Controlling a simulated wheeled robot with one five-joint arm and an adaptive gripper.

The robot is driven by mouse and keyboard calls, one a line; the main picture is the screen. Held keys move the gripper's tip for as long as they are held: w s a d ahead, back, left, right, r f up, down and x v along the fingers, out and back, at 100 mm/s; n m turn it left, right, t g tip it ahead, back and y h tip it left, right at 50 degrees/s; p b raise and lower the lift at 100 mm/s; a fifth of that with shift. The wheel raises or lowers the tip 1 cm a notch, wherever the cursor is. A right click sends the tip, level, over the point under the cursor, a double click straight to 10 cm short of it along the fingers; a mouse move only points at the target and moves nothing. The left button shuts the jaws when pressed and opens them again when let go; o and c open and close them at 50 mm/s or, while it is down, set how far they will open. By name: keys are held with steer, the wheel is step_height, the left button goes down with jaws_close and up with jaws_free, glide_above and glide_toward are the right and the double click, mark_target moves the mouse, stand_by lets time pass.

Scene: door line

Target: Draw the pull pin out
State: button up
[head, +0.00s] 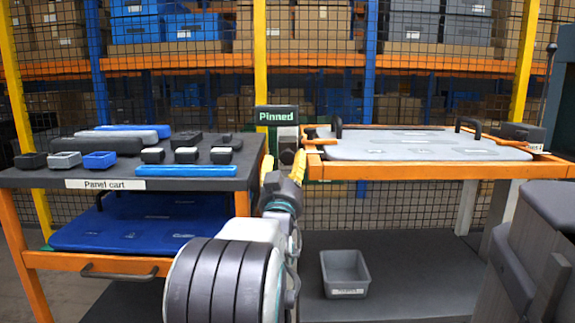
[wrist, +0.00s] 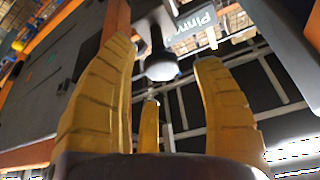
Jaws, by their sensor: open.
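The pull pin (wrist: 161,66) shows in the wrist view as a pale round knob on a dark stem, below a sign only partly in view. In the head view its dark round end (head: 287,157) shows below the green "Pinned" sign (head: 277,115). My gripper (head: 285,162) is open, its yellow fingers pointing at the pin. In the wrist view my gripper (wrist: 164,55) has a finger on either side of the knob and a third finger behind. The fingers look apart from the knob. How deep the knob lies between them is hard to tell.
A panel cart (head: 200,183) with several small blocks stands at the left. An orange-edged table (head: 430,171) with a grey panel (head: 415,150) and dark handles is at the right. A grey bin (head: 345,275) sits low on the dark surface below. A mesh fence stands behind.

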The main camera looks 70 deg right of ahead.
mark_target(288, 160)
steer(key=shift+x, duration=1.65)
steer(key=shift+c, duration=0.2)
